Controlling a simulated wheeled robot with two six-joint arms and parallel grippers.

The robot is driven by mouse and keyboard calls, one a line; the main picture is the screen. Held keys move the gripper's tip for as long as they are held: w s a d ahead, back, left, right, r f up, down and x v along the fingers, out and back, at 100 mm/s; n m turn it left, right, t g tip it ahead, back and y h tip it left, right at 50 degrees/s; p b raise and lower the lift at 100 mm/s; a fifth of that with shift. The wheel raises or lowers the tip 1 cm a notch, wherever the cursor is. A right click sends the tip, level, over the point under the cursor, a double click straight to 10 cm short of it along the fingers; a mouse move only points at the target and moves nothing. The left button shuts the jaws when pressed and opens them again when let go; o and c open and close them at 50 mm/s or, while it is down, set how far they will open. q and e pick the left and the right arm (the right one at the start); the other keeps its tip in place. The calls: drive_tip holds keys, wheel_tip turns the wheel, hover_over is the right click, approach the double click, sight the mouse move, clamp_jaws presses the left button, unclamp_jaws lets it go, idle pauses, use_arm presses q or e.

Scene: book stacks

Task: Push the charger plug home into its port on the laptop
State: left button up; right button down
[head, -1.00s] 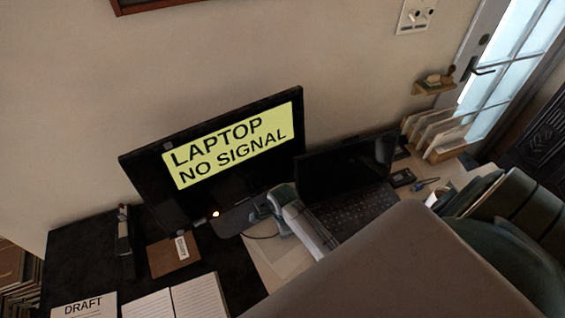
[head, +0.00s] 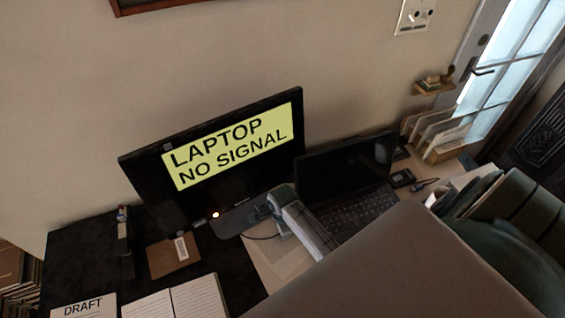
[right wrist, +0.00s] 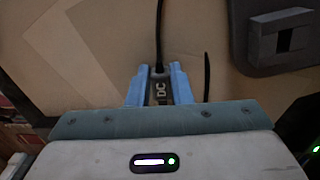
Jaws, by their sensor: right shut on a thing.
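My right gripper (head: 268,207) is at the left side of the open laptop (head: 347,168), near the foot of the monitor. In the right wrist view its blue fingers (right wrist: 156,72) are shut on the dark charger plug (right wrist: 158,92), which is marked "DC". The plug's black cable (right wrist: 159,30) runs up out of that view; a loop of cable (head: 262,237) shows beside the gripper in the head view. The laptop's port is hidden, and I cannot tell whether the plug touches it. My left gripper is not in view.
A monitor (head: 215,160) reading "LAPTOP NO SIGNAL" stands behind the gripper; its grey foot (right wrist: 262,62) shows in the wrist view. An open notebook (head: 175,299) and brown folder (head: 170,262) lie left. File racks (head: 437,137) stand behind the laptop at right.

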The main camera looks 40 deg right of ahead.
drive_tip(key=shift+d, duration=0.2)
drive_tip(key=shift+s+d, duration=0.1)
drive_tip(key=shift+d, duration=0.25)
drive_tip(key=shift+s+d, duration=0.15)
drive_tip(key=shift+d, duration=0.4)
drive_tip(key=shift+s+d, duration=0.15)
drive_tip(key=shift+d, duration=0.35)
drive_tip(key=c, duration=1.2)
unclamp_jaws()
drive_tip(key=shift+c, duration=0.2)
drive_tip(key=shift+r, duration=0.15)
wheel_tip(320, 180, up, 10)
drive_tip(key=b, duration=0.2)
drive_tip(key=shift+r, duration=0.25)
